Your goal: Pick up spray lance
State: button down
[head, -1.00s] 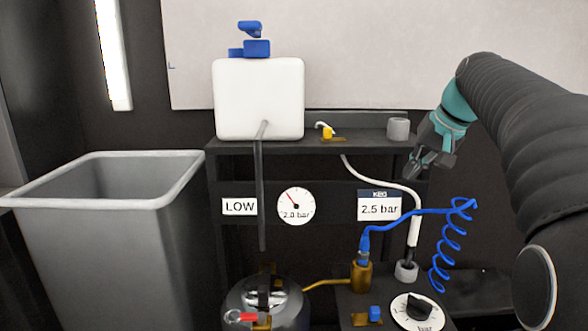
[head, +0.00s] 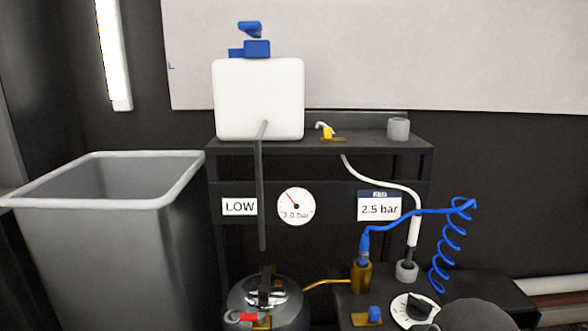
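A white rod with a dark lower end, which looks like the spray lance (head: 414,225), stands nearly upright in a grey ring holder (head: 407,272) on the low dark bench. A white hose (head: 372,178) runs from its top up towards the shelf. My gripper is outside the head view, so its fingers and anything in them cannot be seen. Only a dark rounded part of my arm (head: 472,316) shows at the bottom edge, right of the dial.
A coiled blue hose (head: 447,245) hangs right of the rod. A dial (head: 415,309) and brass fitting (head: 361,277) are close by. A grey bin (head: 115,240) stands left.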

aim_at(410, 245)
jog(key=k, duration=0.5)
jog(key=u, duration=1.8)
jog(key=i, duration=1.1)
jog(key=z, duration=2.45)
